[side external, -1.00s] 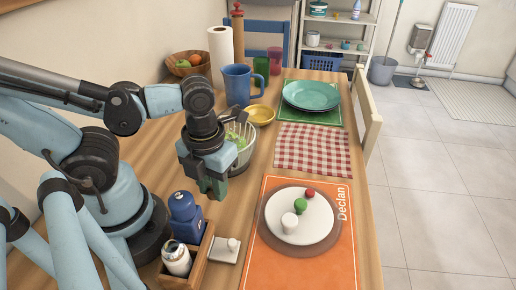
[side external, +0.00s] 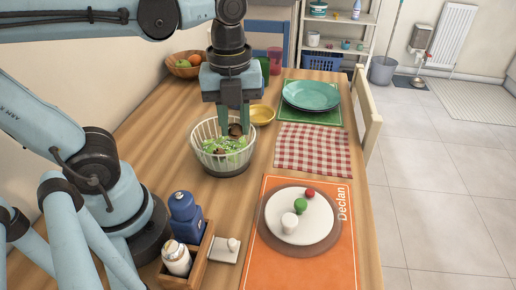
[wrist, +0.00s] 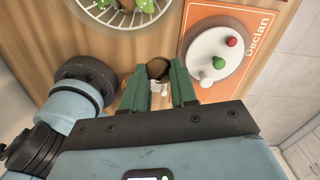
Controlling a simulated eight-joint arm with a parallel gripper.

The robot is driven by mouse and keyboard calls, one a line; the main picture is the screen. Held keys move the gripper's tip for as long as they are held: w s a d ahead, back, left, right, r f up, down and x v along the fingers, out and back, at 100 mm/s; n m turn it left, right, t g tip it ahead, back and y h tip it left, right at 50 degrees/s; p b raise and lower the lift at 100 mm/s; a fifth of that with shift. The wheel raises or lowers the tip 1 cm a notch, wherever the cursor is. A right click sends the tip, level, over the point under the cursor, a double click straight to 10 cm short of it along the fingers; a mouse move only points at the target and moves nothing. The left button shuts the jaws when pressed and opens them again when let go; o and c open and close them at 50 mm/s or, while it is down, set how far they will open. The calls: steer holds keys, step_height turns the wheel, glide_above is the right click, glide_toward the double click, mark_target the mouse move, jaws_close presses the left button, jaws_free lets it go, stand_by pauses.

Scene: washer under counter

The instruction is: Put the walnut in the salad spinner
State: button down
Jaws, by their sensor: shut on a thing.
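The walnut (side external: 235,130) is a small round brown thing held between my gripper's green fingertips. My gripper (side external: 235,128) is shut on it and points down. In the wrist view the walnut (wrist: 157,68) sits between the fingertips against bare table. The salad spinner (side external: 202,150) is a pale slatted bowl with green leaves in it, standing on the table. In the side view the walnut overlaps its opening. In the wrist view the spinner (wrist: 123,22) is partly cut off at the top, apart from the fingertips. The exact height above its rim is unclear.
A yellow bowl (side external: 262,114) stands close behind the spinner. A checked cloth (side external: 312,149) and an orange mat (side external: 300,256) with a plate lie to the right. A wooden caddy (side external: 203,252) with a blue bottle (side external: 186,217) is in front.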

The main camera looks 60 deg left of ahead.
steer(key=shift+n, duration=0.7)
steer(key=w+a+f, duration=0.1)
steer(key=a+f, duration=0.1)
steer(key=a, duration=0.2)
steer(key=w+a+f, duration=0.1)
steer(key=a+f, duration=0.1)
steer(key=a, duration=0.2)
steer(key=w+a+f, duration=0.2)
steer(key=a, duration=0.2)
steer(key=shift+a, duration=0.1)
steer(key=shift+f, duration=2)
steer(key=shift+f, duration=0.6)
steer(key=c, duration=0.9)
jaws_free()
steer(key=shift+r, duration=0.15)
